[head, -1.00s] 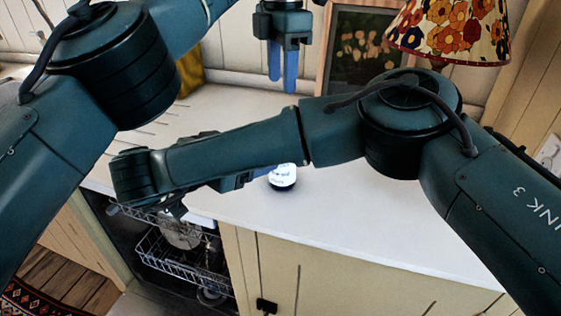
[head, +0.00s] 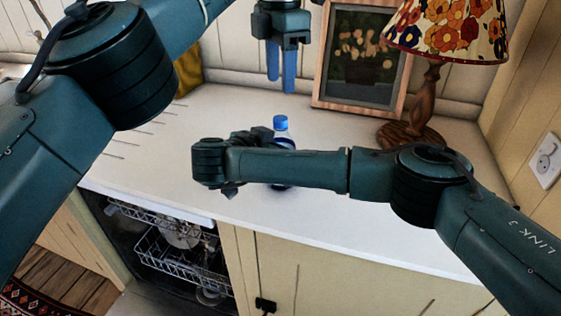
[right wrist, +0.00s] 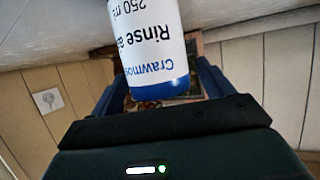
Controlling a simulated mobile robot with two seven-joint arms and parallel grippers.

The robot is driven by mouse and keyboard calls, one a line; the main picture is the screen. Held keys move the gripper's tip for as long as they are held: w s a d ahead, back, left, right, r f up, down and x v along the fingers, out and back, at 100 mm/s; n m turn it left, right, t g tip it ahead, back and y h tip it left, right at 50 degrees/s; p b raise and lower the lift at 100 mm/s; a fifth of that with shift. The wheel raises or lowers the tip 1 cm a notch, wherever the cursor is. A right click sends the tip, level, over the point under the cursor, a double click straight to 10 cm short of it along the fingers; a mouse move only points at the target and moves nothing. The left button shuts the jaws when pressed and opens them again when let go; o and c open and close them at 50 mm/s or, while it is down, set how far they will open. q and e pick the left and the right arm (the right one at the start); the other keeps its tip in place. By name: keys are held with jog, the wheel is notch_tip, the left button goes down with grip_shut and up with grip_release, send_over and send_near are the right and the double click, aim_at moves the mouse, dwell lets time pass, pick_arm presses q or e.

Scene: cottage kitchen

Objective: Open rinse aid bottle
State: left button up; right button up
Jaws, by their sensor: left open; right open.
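The rinse aid bottle (head: 281,125) stands upright on the white counter, its blue cap showing above my right forearm. The forearm hides most of its body. In the right wrist view, its white label with blue and black print (right wrist: 148,42) appears upside down, with a blue band at its lower end. My right gripper (right wrist: 163,84) is open, with a blue finger on either side of the bottle; I cannot tell if they touch it. My left gripper (head: 281,68) is open and empty, fingers pointing down, above and behind the bottle in the head view.
A framed picture (head: 362,58) leans at the back wall. A lamp with a floral shade (head: 446,28) stands at the back right. Below the counter (head: 235,110), an open dishwasher shows its racks (head: 165,256). The counter's left part is clear.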

aim_at(280, 118)
jog(key=c, duration=1.5)
grip_shut()
pick_arm(q)
jog(key=m, duration=0.4)
jog(key=shift+m, duration=0.3)
jog(key=m, duration=0.6)
jog(key=shift+d, duration=0.1)
jog(key=m, duration=1.1)
jog(key=shift+m, duration=0.4)
jog(key=shift+f, duration=4)
jog(key=shift+c, duration=0.2)
